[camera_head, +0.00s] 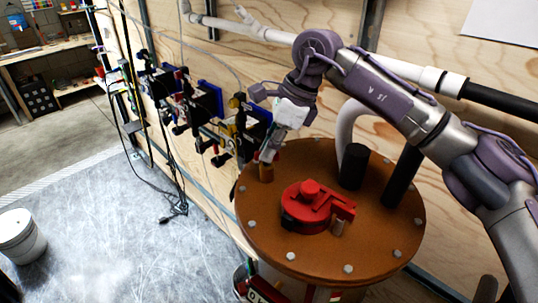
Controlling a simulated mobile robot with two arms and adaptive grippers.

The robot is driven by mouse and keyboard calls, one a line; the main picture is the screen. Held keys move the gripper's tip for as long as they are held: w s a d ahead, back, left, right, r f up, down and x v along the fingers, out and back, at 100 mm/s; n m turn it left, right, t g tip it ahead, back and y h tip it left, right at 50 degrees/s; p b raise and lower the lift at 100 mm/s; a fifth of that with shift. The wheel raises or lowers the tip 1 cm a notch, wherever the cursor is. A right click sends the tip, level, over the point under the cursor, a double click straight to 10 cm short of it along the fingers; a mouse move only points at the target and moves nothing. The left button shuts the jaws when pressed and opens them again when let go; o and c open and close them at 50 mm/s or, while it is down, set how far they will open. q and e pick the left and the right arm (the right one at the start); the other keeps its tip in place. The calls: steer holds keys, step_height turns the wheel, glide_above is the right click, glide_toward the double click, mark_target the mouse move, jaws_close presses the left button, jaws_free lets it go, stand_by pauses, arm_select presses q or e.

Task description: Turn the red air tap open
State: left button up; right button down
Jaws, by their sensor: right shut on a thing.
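A red fitting with a round knob and a side lever (312,205), which looks like the red air tap, sits on top of a round brown lid (385,245). My right gripper (267,156) reaches in from the upper right, pointing down at the lid's back left edge. Its fingers are shut at the top of a small orange-brown stub (266,173); the exact contact is too small to see. The gripper is apart from the red fitting, to its upper left. My left gripper is not in view.
A black cylinder (353,167) and a white hose (346,128) stand behind the red fitting. A white bucket (20,236) stands on the open metal floor (110,240). A workbench (45,48) is far left.

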steer(key=shift+r+n+g, duration=0.1)
steer(key=shift+n+g, duration=0.3)
steer(key=shift+n, duration=0.6)
steer(key=n+g, duration=0.1)
steer(key=n, duration=0.1)
steer(key=shift+w+r+n, duration=0.1)
steer(key=shift+n, duration=0.2)
steer(key=n+p, duration=0.1)
steer(key=n, duration=0.1)
steer(key=n+g+h, duration=0.1)
steer(key=n, duration=0.2)
steer(key=shift+w+g+h+p, duration=0.1)
steer(key=shift+g+h+p, duration=0.2)
steer(key=shift+p, duration=0.1)
steer(key=shift+n, duration=0.3)
steer(key=c, duration=1.2)
jaws_free()
steer(key=shift+w+r, duration=0.1)
steer(key=shift+r, duration=0.1)
steer(key=v, duration=0.6)
steer(key=shift+r, duration=0.35)
